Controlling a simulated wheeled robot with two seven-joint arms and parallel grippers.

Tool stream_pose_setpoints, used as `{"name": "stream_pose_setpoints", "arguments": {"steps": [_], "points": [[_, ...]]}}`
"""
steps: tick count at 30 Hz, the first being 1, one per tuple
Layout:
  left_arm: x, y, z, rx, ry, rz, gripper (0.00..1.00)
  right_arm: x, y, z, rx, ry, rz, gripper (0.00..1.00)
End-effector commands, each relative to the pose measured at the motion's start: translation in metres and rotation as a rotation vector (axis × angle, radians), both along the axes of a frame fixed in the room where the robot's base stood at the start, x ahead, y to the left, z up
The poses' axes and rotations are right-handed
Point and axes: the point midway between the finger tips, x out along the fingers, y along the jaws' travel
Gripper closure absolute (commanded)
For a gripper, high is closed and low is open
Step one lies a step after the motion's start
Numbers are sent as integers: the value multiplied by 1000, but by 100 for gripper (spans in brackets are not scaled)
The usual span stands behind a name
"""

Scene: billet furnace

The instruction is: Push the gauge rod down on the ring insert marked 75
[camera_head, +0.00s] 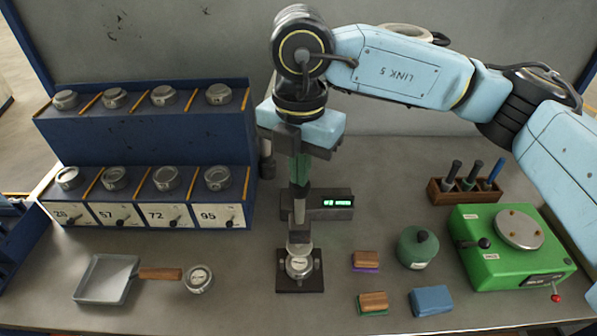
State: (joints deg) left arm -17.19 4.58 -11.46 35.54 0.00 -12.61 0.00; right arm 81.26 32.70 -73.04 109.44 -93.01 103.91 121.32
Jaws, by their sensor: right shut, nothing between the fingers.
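A ring insert (299,267) sits in a black holder (300,287) at the front middle of the bench; its marking is too small to read. The gauge rod (299,212) appears as an upright silver shaft right above it, with a wider metal piece at its lower end. Contact between rod and insert cannot be made out for sure. My right gripper (299,186) points straight down, shut and empty, over the top of the rod, at or very near it. A gauge display (330,203) with green digits stands just behind. My left gripper is not in view.
A blue stepped rack (150,135) with several rings and number labels stands left. A square pan (106,279) and a loose ring (198,279) lie front left. To the right are small blocks (432,300), a green pot (418,248), a green machine (512,247) and a wooden tool holder (465,192).

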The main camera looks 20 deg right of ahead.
Motion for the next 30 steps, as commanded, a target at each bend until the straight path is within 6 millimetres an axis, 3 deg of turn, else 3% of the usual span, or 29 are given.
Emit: {"name": "stream_pose_setpoints", "arguments": {"steps": [30], "points": [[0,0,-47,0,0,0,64,0,0,-54,0,1,0,100]]}}
